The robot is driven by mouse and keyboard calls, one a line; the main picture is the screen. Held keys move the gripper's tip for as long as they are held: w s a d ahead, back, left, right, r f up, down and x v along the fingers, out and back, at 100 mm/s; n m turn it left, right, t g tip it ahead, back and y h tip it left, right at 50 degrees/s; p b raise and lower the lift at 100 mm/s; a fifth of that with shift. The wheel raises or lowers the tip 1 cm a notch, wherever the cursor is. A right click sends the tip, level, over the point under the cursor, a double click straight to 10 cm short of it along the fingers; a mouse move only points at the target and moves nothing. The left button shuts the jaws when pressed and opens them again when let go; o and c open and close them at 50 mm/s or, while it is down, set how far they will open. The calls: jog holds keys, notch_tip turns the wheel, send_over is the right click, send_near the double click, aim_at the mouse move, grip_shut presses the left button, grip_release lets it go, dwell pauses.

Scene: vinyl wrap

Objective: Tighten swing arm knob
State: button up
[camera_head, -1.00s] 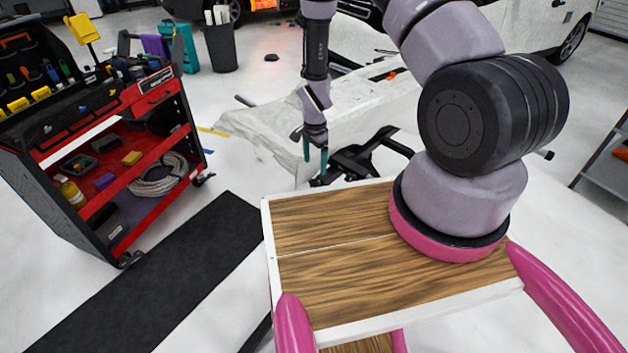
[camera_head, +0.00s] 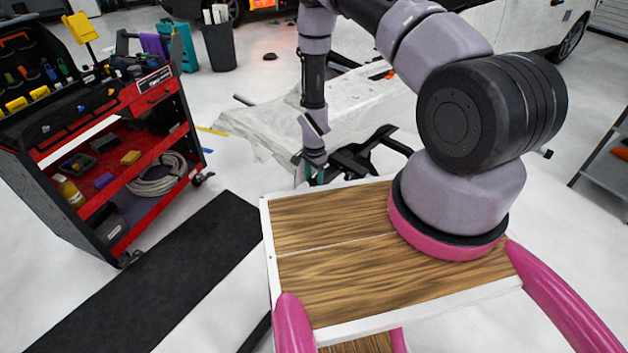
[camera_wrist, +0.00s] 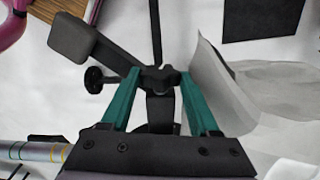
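My gripper (camera_wrist: 161,74) has two green fingers, spread apart, in the wrist view. A black lobed knob (camera_wrist: 158,79) sits between the fingertips on a black stand. I see no clear contact between fingers and knob. A second, smaller black knob (camera_wrist: 95,80) sticks out to the left of the left finger, below a black arm with a block-like pad (camera_wrist: 80,40). In the head view my gripper (camera_head: 314,181) points down beside the black stand (camera_head: 362,155), just past my tray's far edge. Its fingertips and the knob are hard to make out there.
A white sheet-covered panel (camera_head: 350,105) lies behind the stand. In the wrist view a grey sheet (camera_wrist: 222,85) curls up close to the right finger. A red and black tool cart (camera_head: 150,130) stands at the left, with a black mat (camera_head: 160,270) on the floor.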

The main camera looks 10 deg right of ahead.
jog(key=c, duration=0.5)
jog(key=shift+c, duration=0.2)
jog(key=shift+s+d+t+y, duration=0.25)
jog(key=shift+t+y, duration=0.35)
jog(key=shift+t, duration=0.3)
jog(key=t, duration=0.1)
jog(key=t+y, duration=0.2)
jog(key=shift+s+d+f+t, duration=0.2)
jog(key=shift+s+f+t, duration=0.05)
jog(key=shift+s+t, duration=0.05)
jog(key=t+y, duration=0.2)
jog(key=t, duration=0.1)
jog(key=shift+s+d+f+y, duration=0.1)
jog(key=shift+s+f+y, duration=0.1)
jog(key=shift+y, duration=0.1)
jog(key=shift+f+t+y, duration=0.2)
jog(key=shift+t+y, duration=0.8)
jog(key=shift+t, duration=0.6)
